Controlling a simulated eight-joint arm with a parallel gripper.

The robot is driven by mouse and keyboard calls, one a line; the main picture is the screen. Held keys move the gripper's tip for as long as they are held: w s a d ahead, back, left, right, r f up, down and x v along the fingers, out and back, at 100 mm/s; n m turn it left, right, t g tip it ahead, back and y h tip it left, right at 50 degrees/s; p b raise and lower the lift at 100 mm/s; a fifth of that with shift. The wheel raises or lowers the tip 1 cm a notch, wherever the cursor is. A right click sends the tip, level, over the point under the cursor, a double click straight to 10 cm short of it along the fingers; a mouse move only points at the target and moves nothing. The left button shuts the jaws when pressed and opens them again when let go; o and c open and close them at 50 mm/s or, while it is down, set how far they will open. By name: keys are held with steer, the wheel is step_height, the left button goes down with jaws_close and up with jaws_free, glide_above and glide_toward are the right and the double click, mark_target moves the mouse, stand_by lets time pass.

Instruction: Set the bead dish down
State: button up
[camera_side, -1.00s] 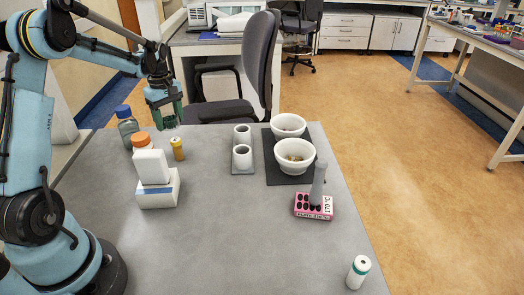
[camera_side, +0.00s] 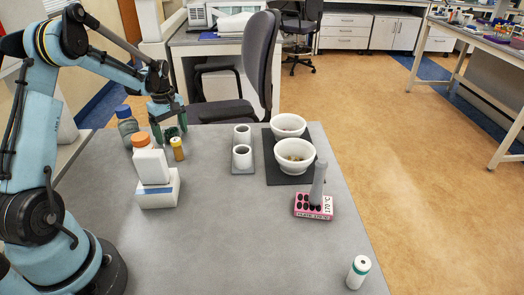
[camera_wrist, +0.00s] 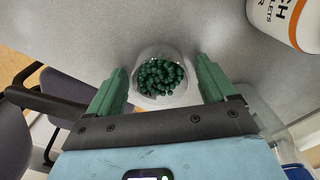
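The bead dish (camera_wrist: 160,50) is a round clear glass dish holding many dark green beads (camera_wrist: 160,77). In the wrist view it sits against the grey bench top, between the fingers. My gripper (camera_wrist: 161,72) has two green fingers, one on each side of the dish. A narrow gap shows between each finger and the glass, so the gripper looks open around it. In the side view my gripper (camera_side: 171,132) is low over the far left of the bench (camera_side: 235,235). The dish cannot be made out there.
A holder with two white cups (camera_side: 242,157) and two bowls (camera_side: 294,156) stand right. The front middle is clear.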

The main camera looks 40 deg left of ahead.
mark_target(171, 129)
steer(key=shift+r, duration=0.1)
step_height(171, 129, up, 12)
steer(key=d+r+m+t, duration=0.1)
steer(key=d+r+m, duration=0.25)
steer(key=d, duration=0.45)
steer(key=s+d+f+m+t, duration=0.1)
steer(key=s+d+m+t, duration=0.2)
steer(key=d+m, duration=0.4)
steer(key=s+d+f+m+t, duration=0.1)
steer(key=s+d+m+t, duration=0.2)
steer(key=d, duration=1)
steer(key=s+m, duration=0.3)
steer(key=m, duration=0.1)
steer(key=shift+s, duration=0.3)
